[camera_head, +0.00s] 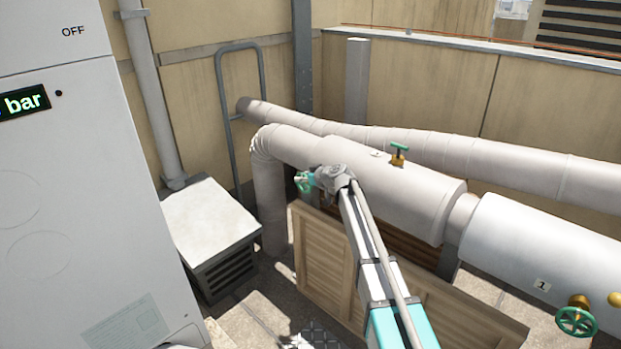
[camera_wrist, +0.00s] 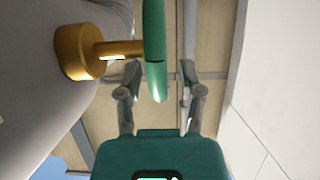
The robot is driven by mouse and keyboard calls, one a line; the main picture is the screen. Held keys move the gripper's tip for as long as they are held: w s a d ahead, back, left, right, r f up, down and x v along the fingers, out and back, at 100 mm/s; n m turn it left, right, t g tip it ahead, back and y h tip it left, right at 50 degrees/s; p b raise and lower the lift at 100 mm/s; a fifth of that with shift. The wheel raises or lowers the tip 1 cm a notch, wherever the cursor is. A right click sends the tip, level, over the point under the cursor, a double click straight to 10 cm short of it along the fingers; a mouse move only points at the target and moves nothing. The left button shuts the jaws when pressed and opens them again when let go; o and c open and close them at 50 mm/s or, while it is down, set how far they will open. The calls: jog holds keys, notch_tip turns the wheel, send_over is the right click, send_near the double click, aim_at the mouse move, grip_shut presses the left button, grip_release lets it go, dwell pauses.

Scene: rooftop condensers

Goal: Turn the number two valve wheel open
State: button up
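Number two is not readable on any wheel here. In the wrist view a green wheel rim (camera_wrist: 154,45), seen edge-on, sits on a brass stem (camera_wrist: 82,52) standing out from a pale pipe. My gripper (camera_wrist: 162,72) is open, with one finger on each side of the rim's near end. I see gaps and cannot tell any contact. In the head view my gripper (camera_head: 318,180) is at the pipe's left part; the green bit at its end could be wheel or gripper. Another green handle on a brass body (camera_head: 398,155) stands on the pipe's top, near a small unreadable tag.
A green wheel (camera_head: 577,321) beside a tag marked 1 is at the lower right. A second pipe (camera_head: 450,149) runs behind the first. A wooden crate (camera_head: 322,262) stands under my arm. A grey vent box (camera_head: 213,222) and a white cabinet (camera_head: 70,190) are left.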

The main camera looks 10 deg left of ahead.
grip_shut()
jog(key=shift+d, duration=0.45)
jog(key=shift+w+a+r, duration=0.1)
jog(key=shift+a+r, duration=0.05)
jog(key=shift+a, duration=0.25)
